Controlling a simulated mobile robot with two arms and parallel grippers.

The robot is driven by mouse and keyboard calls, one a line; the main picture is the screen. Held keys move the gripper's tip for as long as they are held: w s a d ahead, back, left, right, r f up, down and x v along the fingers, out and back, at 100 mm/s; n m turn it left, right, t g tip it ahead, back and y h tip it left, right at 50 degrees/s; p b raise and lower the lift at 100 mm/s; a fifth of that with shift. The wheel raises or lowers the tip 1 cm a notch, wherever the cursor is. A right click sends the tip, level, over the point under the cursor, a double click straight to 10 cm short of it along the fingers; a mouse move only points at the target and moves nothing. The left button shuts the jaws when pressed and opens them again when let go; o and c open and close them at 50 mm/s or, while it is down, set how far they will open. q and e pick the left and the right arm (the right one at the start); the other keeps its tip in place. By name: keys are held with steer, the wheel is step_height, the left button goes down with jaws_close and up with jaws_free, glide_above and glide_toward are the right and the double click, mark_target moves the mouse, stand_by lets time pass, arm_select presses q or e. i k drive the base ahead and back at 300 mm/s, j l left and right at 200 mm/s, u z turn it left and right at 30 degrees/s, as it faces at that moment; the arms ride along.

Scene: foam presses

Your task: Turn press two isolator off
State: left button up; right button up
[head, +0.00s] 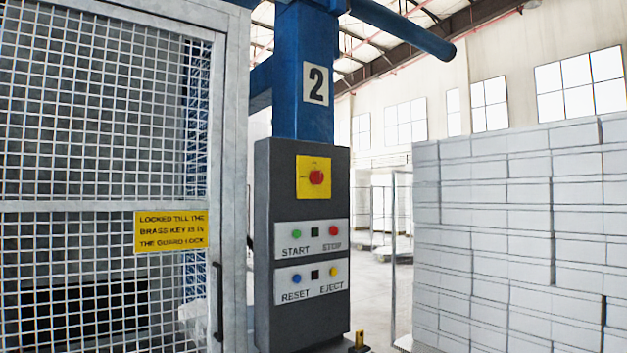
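The press two isolator (316,177) is a red rotary knob on a yellow square plate, high on the dark grey control panel (263,240). Its exact pointing direction is too small to read. The panel is on a blue column that bears a number 2 sign (316,84). Below the isolator are a START and STOP plate (311,250) and a RESET and EJECT plate (311,293). Neither of my grippers is in view.
A mesh guard door (100,110) with a dark handle (217,300) stands at the left. Its yellow sign (170,231) mentions a brass key and guard lock. Stacked pale blocks (500,230) fill the right. Open floor (375,290) shows between panel and stack.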

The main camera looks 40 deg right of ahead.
mark_target(316, 178)
steer(key=i+l+z, duration=0.15)
steer(key=z, duration=0.3)
steer(key=i+z, duration=0.25)
steer(key=z, duration=0.2)
